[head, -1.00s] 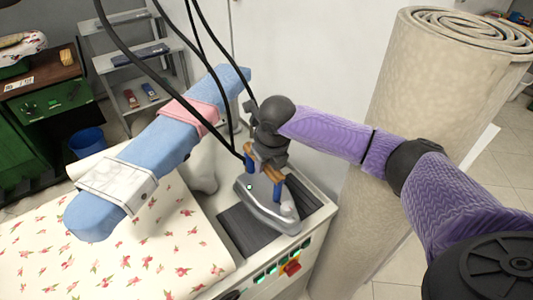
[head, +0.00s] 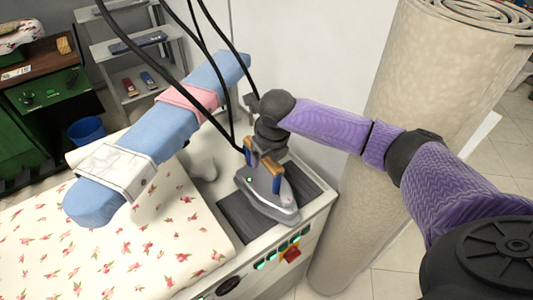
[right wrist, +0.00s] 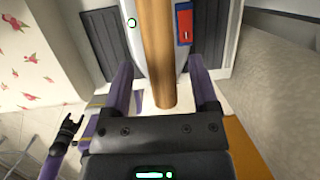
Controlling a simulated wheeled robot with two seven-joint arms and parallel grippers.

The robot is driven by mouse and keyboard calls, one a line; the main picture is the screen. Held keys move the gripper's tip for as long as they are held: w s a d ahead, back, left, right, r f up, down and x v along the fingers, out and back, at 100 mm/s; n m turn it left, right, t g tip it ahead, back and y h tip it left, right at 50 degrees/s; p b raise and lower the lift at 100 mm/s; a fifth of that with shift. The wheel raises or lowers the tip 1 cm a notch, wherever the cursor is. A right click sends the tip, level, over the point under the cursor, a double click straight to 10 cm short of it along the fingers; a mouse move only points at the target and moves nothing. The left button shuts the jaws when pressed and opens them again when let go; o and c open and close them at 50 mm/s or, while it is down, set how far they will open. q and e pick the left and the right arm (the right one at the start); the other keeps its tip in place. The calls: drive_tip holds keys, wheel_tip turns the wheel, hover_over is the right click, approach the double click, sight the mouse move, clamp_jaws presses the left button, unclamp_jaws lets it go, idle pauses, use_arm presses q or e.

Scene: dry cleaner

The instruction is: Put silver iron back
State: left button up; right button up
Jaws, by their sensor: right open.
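The silver iron (head: 266,204) sits flat on a dark ribbed rest (head: 240,219) at the right end of the pressing table. Its wooden handle (head: 278,182) is on top. My right gripper (head: 262,164) is open, right over the iron at its handle. In the right wrist view the wooden handle (right wrist: 157,45) runs between the two spread fingers of my right gripper (right wrist: 163,82). I cannot tell whether a finger touches it. My left gripper is not visible in the head view.
A floral padded board (head: 110,250) covers the table's left. A blue sleeve board (head: 155,137) rises behind it. Dark cables (head: 150,62) hang above. A rolled beige carpet (head: 395,110) stands close on the right. Buttons (head: 291,253) line the table's front.

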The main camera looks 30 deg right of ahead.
drive_tip(key=p+v, duration=0.3)
drive_tip(key=v, duration=0.8)
drive_tip(key=shift+r, duration=0.2)
